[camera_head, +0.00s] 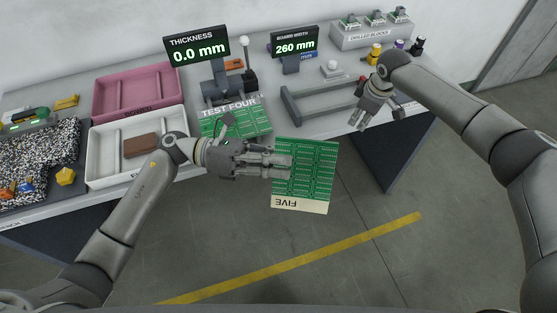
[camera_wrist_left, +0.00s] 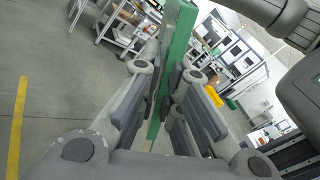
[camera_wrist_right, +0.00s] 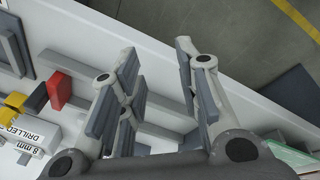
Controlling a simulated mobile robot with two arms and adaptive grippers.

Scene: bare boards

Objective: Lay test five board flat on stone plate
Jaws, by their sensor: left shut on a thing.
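The test five board (camera_head: 305,170) is green with a pale strip that reads FIVE upside down. My left gripper (camera_head: 285,163) is shut on its left edge and holds it in front of the bench, above the floor. In the left wrist view the board (camera_wrist_left: 176,62) stands edge-on between the fingers. My right gripper (camera_head: 364,121) is open and empty at the bench's front edge; its spread fingers also show in the right wrist view (camera_wrist_right: 160,82). A speckled slab (camera_head: 38,153) lies at the bench's left end; I cannot tell for sure that it is the stone plate.
A TEST FOUR board (camera_head: 236,122) lies by the thickness gauge (camera_head: 215,88), whose display reads 0.0 mm. A white tray (camera_head: 137,176) with a brown block and a pink tray (camera_head: 136,92) stand left of it. A grey frame (camera_head: 318,106) stands on the right.

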